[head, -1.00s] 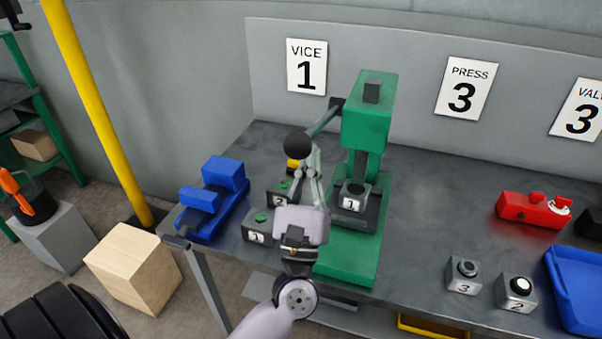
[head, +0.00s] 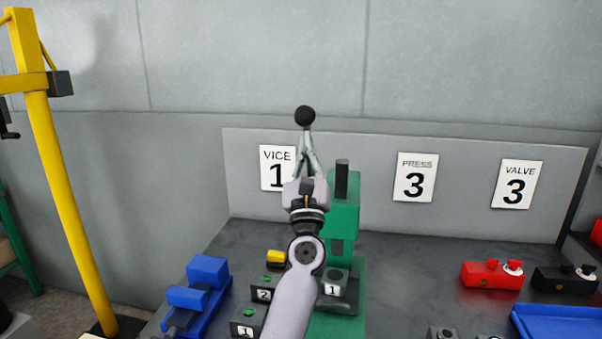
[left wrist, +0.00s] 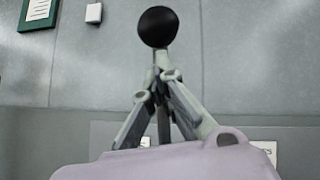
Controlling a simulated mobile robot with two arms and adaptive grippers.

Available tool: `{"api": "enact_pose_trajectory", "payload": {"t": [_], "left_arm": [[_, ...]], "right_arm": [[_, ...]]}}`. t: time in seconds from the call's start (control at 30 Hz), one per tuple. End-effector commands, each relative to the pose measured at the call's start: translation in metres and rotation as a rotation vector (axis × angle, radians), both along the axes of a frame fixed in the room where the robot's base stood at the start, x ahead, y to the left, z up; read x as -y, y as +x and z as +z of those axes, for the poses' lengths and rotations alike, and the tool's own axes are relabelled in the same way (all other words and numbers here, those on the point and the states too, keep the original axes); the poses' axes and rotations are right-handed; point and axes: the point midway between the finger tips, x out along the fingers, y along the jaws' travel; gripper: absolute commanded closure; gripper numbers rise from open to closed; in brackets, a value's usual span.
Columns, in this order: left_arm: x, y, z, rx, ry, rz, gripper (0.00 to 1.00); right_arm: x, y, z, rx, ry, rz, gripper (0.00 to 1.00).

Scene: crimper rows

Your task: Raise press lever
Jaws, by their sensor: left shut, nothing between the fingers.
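The green press (head: 343,215) stands on the bench below the grey back panel. The black ball knob (head: 305,117) of its lever is high, above the press head and against the wall. My left gripper (head: 307,140) points up just under the knob, its fingers shut and empty. In the left wrist view the knob (left wrist: 157,27) sits right at the fingertips (left wrist: 162,65); I cannot tell whether they touch. The lever's rod is mostly hidden behind my gripper. My right gripper is out of view.
A blue vice (head: 200,285) is at the left bench edge, beside numbered button boxes (head: 247,318). A red valve block (head: 490,275) and a blue tray (head: 560,325) are at the right. A yellow post (head: 62,190) stands left. The air around the knob is clear.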

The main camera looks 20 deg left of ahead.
Motion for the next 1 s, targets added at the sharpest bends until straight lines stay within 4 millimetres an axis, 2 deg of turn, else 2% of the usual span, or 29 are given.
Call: {"api": "enact_pose_trajectory", "payload": {"t": [0.1,0.33,0.87,1.0], "left_arm": [[-0.004,0.011,0.008,0.003,-0.001,0.003,1.00],[-0.007,0.021,0.015,0.003,-0.001,0.003,1.00],[-0.007,0.023,0.016,0.001,-0.001,0.005,1.00],[-0.002,0.023,0.011,0.001,-0.001,0.003,1.00]], "right_arm": [[0.000,0.000,-0.004,0.000,0.000,0.000,0.60],[0.001,-0.008,-0.006,-0.011,-0.001,0.000,0.60],[0.001,-0.012,-0.007,-0.019,-0.002,0.000,0.60],[0.002,-0.010,-0.013,-0.016,-0.003,0.000,0.60]]}}
